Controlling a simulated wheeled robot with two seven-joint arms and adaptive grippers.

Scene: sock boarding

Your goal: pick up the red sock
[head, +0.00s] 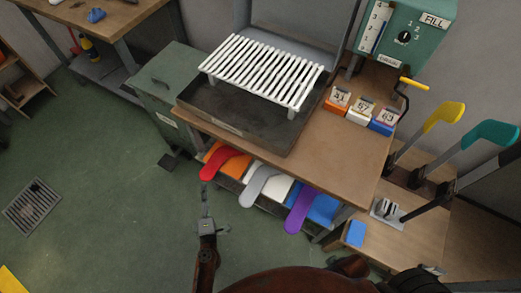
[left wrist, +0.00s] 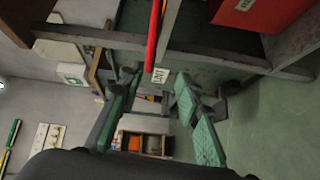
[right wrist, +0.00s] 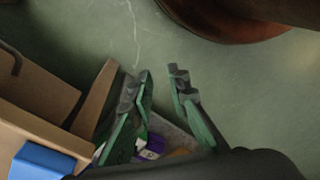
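The red sock (head: 218,162) hangs over the front of the shelf under the workbench, at the left end of a row of coloured socks. In the left wrist view a thin red strip (left wrist: 153,35), seen edge-on, looks like this sock; it lies beyond the fingertips, between their lines. My left gripper (head: 204,187) is just below and in front of the sock in the head view, apart from it. Its fingers (left wrist: 156,76) are spread and empty. My right gripper (right wrist: 160,72) is open and empty over the floor, away from the red sock.
A grey sock (head: 259,187) and a purple sock (head: 300,208) hang to the right of the red one. The workbench (head: 345,145) overhangs the shelf and carries a white slatted rack (head: 265,68). A green cabinet (head: 170,85) stands left. Green floor lies open left.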

